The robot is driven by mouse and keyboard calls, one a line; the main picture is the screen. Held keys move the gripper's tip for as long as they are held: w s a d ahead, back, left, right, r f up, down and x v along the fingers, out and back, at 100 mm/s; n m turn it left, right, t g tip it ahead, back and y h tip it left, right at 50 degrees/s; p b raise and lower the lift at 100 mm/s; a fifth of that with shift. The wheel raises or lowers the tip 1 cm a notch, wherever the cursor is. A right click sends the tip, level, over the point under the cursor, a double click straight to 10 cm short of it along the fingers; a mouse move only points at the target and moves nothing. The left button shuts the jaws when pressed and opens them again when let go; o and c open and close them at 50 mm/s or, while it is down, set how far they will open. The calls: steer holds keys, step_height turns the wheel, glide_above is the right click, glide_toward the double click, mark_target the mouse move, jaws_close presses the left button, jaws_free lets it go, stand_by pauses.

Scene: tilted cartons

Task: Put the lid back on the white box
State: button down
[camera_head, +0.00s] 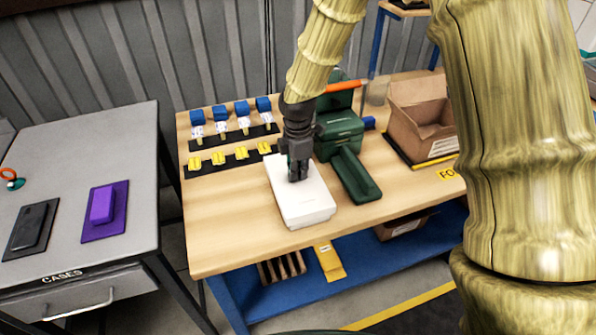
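The white box (305,207) stands on the wooden workbench, left of the dark green machine. Its upper face looks plain white, and I cannot tell whether that face is a separate lid. No other white lid shows apart from it. My gripper (297,178) points down over the far half of the box, its dark fingers in front of the white top. I cannot tell whether the fingers touch the top, or whether they are open or shut. My gripper hides part of the box's far end.
The dark green machine (340,135) with its long tray (355,175) stands close on the right. An open cardboard carton (408,128) sits tilted farther right. Blue and yellow parts stand in rows at the back left. The bench's front left (225,235) is clear.

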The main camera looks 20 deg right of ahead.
steer(key=shift+w+f, duration=0.1)
steer(key=shift+f, duration=1.45)
steer(key=shift+f, duration=0.25)
steer(key=c, duration=1.6)
jaws_free()
steer(key=shift+o, duration=0.2)
